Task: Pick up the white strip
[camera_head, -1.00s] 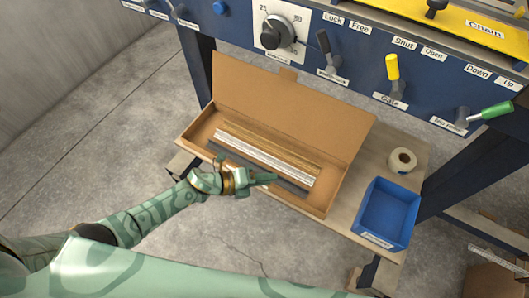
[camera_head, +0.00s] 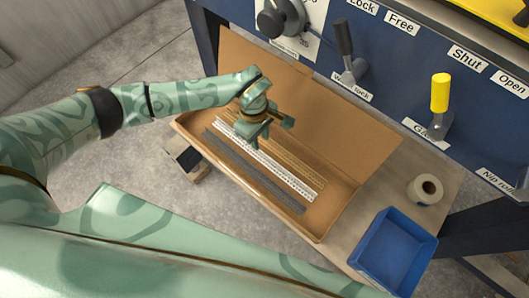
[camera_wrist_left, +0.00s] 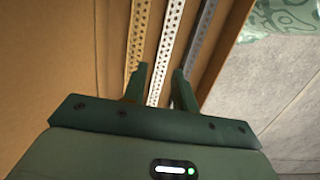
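The white perforated strip (camera_head: 285,172) lies in the open cardboard box (camera_head: 345,130), between a tan strip (camera_head: 304,168) and a dark grey strip (camera_head: 250,169). I cannot tell how high the fingertips are. My right gripper is out of view.
The box stands on a wooden table, with a tape roll (camera_head: 425,189) and a blue bin (camera_head: 398,250) to its right. A blue machine panel with a black lever (camera_head: 344,42) and a yellow-handled lever (camera_head: 440,95) rises behind. The box's raised lid stands close behind the gripper.

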